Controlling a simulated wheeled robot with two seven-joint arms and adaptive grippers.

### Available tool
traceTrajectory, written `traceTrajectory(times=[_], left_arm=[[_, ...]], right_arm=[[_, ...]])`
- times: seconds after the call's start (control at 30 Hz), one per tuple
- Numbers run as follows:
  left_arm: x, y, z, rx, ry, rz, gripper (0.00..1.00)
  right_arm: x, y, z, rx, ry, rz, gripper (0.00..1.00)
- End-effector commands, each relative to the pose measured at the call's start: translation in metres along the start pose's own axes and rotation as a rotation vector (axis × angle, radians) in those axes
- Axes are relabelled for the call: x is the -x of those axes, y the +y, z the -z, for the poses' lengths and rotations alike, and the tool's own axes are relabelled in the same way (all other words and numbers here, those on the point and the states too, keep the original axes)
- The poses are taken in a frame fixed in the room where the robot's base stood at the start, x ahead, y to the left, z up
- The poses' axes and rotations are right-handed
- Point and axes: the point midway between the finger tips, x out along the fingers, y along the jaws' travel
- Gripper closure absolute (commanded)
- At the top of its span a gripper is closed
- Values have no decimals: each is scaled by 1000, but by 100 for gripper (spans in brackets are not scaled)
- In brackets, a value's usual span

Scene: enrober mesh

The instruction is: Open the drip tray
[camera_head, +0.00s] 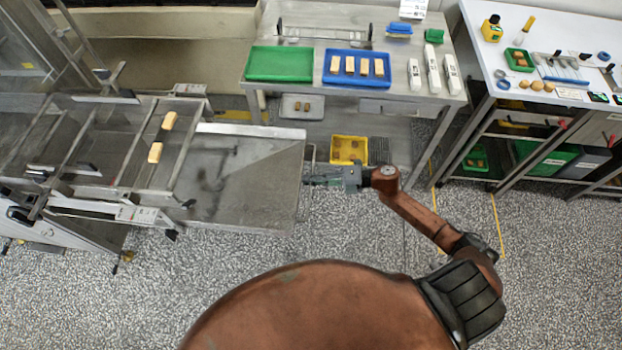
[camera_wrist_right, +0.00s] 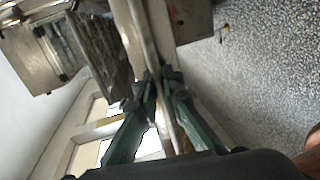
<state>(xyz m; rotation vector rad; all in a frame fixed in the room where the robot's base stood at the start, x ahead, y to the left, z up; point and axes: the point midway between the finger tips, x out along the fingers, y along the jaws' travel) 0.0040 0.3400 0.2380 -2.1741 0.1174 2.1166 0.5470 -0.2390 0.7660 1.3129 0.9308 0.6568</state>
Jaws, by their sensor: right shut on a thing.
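The drip tray (camera_head: 255,178) is a shallow grey metal tray. In the head view it sticks out to the right from under the mesh of the enrober (camera_head: 95,150). My right gripper (camera_head: 308,181) is at the tray's right end. In the right wrist view the green fingers (camera_wrist_right: 163,92) are shut on a thin metal edge or bar that runs between them, which appears to be the tray's front edge or handle. The exact contact is small and partly hidden. My left gripper is not in view.
Two bars (camera_head: 155,152) lie on the enrober. A steel table (camera_head: 300,20) behind holds a green tray (camera_head: 280,50) and a blue tray (camera_head: 330,82) with several bars. A yellow crate (camera_head: 348,150) sits below. Another bench (camera_head: 550,35) stands right. The floor in front is clear.

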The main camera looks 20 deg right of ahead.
Motion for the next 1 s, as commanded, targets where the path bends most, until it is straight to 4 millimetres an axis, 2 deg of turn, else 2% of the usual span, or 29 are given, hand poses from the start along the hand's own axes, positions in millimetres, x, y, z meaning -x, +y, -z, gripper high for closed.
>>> traceTrajectory(times=[0.17, 0.2, 0.3, 0.67, 0.77, 1.0], left_arm=[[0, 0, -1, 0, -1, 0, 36], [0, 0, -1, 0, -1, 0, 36], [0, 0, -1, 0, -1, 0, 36], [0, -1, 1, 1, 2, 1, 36], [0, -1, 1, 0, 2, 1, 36], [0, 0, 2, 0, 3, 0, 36]], right_arm=[[2, 0, -3, 0, -10, 2, 100], [2, 0, -4, 0, -10, 2, 91], [2, 0, -3, 0, -10, 2, 85], [8, -1, -2, 0, -6, 2, 85], [20, -2, -2, -1, -7, 3, 85], [70, -1, -2, -1, -8, 4, 85]])
